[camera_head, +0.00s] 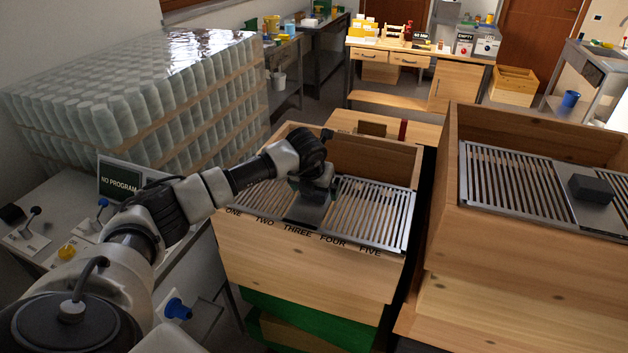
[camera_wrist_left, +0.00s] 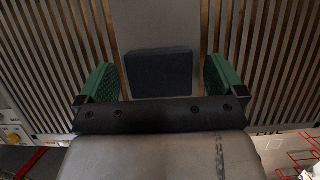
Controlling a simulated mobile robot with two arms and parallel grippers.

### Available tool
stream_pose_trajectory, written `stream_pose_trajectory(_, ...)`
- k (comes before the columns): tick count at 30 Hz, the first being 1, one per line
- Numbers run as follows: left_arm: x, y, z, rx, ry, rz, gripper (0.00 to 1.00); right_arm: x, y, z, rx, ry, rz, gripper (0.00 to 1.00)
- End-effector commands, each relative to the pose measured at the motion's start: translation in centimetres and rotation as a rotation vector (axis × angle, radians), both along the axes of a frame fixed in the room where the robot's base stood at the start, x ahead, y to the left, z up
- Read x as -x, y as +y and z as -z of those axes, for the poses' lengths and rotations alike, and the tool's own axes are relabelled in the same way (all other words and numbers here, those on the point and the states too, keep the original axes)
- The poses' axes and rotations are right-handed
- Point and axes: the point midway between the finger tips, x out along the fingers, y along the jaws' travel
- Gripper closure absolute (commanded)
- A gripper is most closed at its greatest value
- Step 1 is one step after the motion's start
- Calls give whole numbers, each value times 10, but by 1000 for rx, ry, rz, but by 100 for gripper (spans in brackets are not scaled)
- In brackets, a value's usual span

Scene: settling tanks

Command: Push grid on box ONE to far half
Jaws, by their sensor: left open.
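The left wooden box (camera_head: 310,262) has a metal slatted grid (camera_head: 378,213) over its near part, with its far part uncovered. The words ONE to FIVE run along its front edge. A plain plate (camera_head: 306,212) crosses the middle of the grid. My left gripper (camera_head: 313,188) is over this plate, reaching in from the left. In the left wrist view its green-padded fingers (camera_wrist_left: 160,82) are spread, with a dark block (camera_wrist_left: 160,72) on the plate between them. Gaps show on both sides of the block. The gripper hides this block in the head view.
A second wooden box (camera_head: 520,270) stands close on the right, with a similar grid (camera_head: 512,180) and dark block (camera_head: 591,188). Wrapped jars (camera_head: 150,95) are stacked at the left. A workbench (camera_head: 420,60) stands at the back.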

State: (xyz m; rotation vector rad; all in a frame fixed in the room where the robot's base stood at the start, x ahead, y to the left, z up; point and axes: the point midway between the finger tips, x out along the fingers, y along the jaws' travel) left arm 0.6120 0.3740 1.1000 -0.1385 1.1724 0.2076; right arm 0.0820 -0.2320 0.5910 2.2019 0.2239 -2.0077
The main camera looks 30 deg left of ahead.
Motion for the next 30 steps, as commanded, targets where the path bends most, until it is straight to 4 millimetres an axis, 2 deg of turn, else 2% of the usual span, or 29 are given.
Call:
stream_pose_trajectory(6, 0, 0, 1, 0, 0, 0, 4, 0, 0, 0, 0, 0, 0, 57)
stream_pose_trajectory(19, 0, 0, 0, 0, 0, 0, 70, 0, -4, 0, 5, 1, -2, 57)
stream_pose_trajectory(30, 0, 3, 0, 1, 0, -2, 71, 1, -4, 2, 5, 1, -2, 57)
